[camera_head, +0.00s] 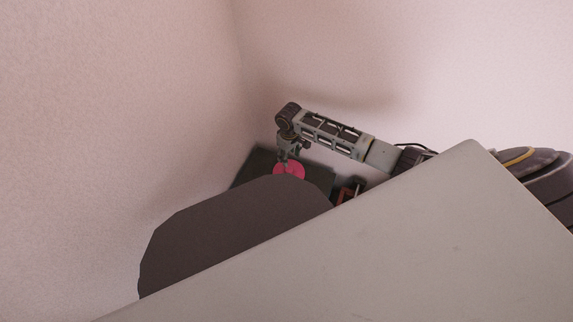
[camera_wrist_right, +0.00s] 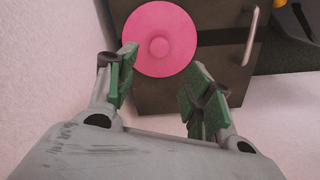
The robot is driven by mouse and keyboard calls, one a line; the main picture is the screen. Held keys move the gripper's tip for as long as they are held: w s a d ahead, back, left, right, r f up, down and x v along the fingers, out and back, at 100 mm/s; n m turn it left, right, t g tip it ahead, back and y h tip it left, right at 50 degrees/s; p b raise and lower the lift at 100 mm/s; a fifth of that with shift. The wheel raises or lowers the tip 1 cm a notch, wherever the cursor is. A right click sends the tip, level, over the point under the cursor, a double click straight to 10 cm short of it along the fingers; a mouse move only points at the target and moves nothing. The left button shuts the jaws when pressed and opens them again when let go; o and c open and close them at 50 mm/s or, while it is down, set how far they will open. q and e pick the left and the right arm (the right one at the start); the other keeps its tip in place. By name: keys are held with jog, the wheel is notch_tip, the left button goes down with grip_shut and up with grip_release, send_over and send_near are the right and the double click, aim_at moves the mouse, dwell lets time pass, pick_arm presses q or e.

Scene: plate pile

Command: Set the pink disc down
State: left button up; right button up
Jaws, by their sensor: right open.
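The pink disc (camera_wrist_right: 178,28) has a small round raised knob at its centre. It appears flat on a dark surface (camera_wrist_right: 210,70), whose edge carries a metal handle. In the head view the disc (camera_head: 291,171) shows below my right gripper (camera_head: 289,156). In the right wrist view, my right gripper (camera_wrist_right: 163,66) is open, its green-padded fingers apart. The disc lies ahead of and between the fingertips, and the left finger overlaps its rim in the picture. I see nothing between the pads. My left gripper is not in view.
A pale wall (camera_head: 200,90) stands close to the left and behind the dark surface. A small reddish object (camera_head: 346,192) is to the right of it. A yellow item (camera_wrist_right: 289,4) shows at the upper right in the wrist view. A large grey slab blocks the lower head view.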

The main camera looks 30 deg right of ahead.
jog(key=s+a+t+y, duration=0.3)
jog(key=s+a+y, duration=0.2)
jog(key=s+a, duration=1.1)
jog(key=s+d+r+m+t+h, duration=0.1)
jog(key=s+d+r+m+t, duration=0.1)
jog(key=s+d+r, duration=0.1)
jog(key=shift+s+d+r+t, duration=0.2)
jog(key=shift+s+r+t, duration=0.2)
jog(key=shift+s+r, duration=0.35)
jog(key=shift+w, duration=0.1)
jog(key=shift+d, duration=0.1)
